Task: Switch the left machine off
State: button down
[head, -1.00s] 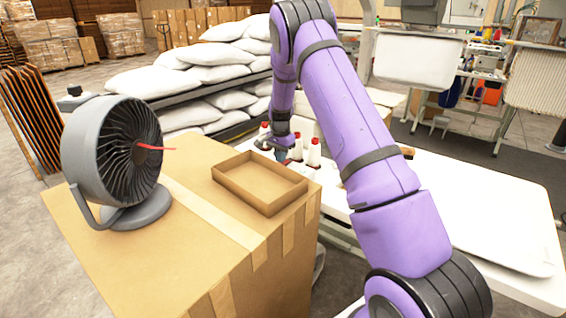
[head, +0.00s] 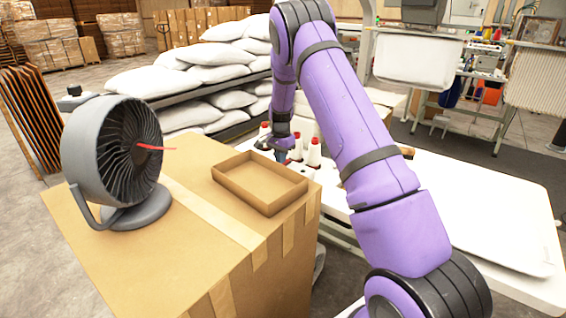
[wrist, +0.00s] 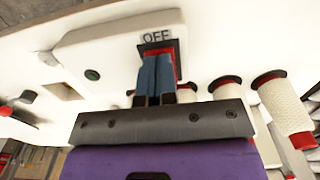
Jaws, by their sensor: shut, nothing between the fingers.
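In the wrist view a white machine panel (wrist: 120,38) carries a red switch (wrist: 178,58) with the word OFF above it. My gripper (wrist: 157,62) is shut, with its two blue-grey fingers together and nothing between them. The fingertips lie over the red switch and cover most of it; whether they press it I cannot tell. A round green button (wrist: 92,75) sits on the panel to the left. In the head view my gripper (head: 282,156) is low among the thread spools, and my arm hides much of the machine area.
White spools with red tops (head: 314,152) stand close to my gripper; a wound spool (wrist: 287,108) shows at right in the wrist view. A cardboard box (head: 190,265) holding a grey fan (head: 112,150) and an open tray (head: 262,205) stands left. The white table (head: 480,205) is mostly clear at right.

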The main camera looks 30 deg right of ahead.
jog(key=shift+r, duration=3.25)
jog(key=shift+a+r, duration=0.1)
jog(key=shift+r, duration=0.2)
jog(key=s+a+r+n+t, duration=0.1)
jog(key=s+a+r+n, duration=0.2)
jog(key=s+a+r, duration=0.55)
jog(key=s+a+r+n+t, duration=0.2)
jog(key=s+a+r+n, duration=0.15)
jog(key=s+r, duration=0.95)
jog(key=s+a+r+n+t, duration=0.1)
jog(key=s+a+n, duration=0.2)
jog(key=s, duration=0.8)
jog(key=s+a+r+n+t, duration=0.1)
jog(key=s+a+r+n, duration=0.1)
jog(key=s, duration=1)
jog(key=shift+s+a+r+n, duration=0.25)
jog(key=shift+a+n, duration=0.35)
jog(key=shift+n, duration=0.65)
